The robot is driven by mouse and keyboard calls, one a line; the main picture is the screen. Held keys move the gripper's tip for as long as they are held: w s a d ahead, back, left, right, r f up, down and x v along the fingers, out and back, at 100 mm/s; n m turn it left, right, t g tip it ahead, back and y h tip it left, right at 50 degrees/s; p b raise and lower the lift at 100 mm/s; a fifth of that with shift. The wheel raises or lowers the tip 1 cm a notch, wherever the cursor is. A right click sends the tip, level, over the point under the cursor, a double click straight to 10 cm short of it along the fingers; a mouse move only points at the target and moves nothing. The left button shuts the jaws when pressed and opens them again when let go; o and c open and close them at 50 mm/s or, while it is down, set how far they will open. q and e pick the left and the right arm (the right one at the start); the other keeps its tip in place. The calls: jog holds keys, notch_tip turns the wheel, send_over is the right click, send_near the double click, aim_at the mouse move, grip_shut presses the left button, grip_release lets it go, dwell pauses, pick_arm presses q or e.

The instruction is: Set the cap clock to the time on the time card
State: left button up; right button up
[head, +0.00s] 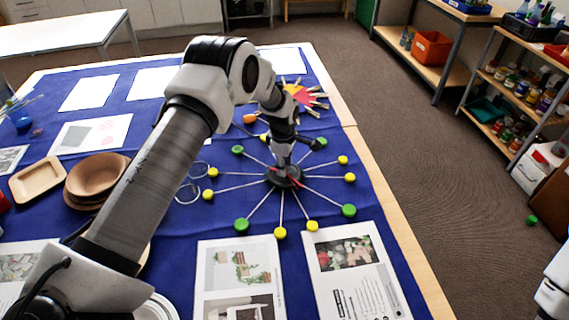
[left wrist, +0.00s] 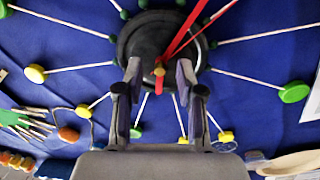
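The cap clock lies on the blue cloth, with a black hub (head: 284,182), white spokes and green and yellow caps at their ends. Its hub (left wrist: 133,38) fills the upper middle of the left wrist view. Two red hands (left wrist: 190,32) run from the brass centre pin to the upper right, close together. My left gripper (head: 284,163) is over the hub, pointing down. In the left wrist view its fingers (left wrist: 159,80) are apart, on either side of the pin, with nothing clearly held. I cannot pick out the time card. My right gripper is out of view.
Printed sheets (head: 356,278) lie in front of the clock. Wooden plates (head: 98,176) and a tray (head: 38,180) are at left. Clear glass rings lie left of the clock. Coloured sticks (head: 305,94) lie behind it. Shelves stand off the table at right.

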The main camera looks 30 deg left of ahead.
pick_arm(q)
grip_shut()
jog(key=shift+m, duration=0.5)
jog(key=m, duration=0.3)
jog(key=shift+m+b, duration=0.3)
jog(key=shift+b, duration=0.05)
jog(key=m, duration=0.4)
jog(key=shift+m+h+b, duration=0.3)
jog(key=shift+b, duration=0.05)
jog(key=m+b, duration=0.1)
jog(key=m, duration=0.5)
jog(key=shift+a+g, duration=0.1)
jog(key=shift+g, duration=0.2)
jog(key=m+b, duration=0.1)
jog(key=m, duration=0.5)
jog(key=shift+m, duration=0.3)
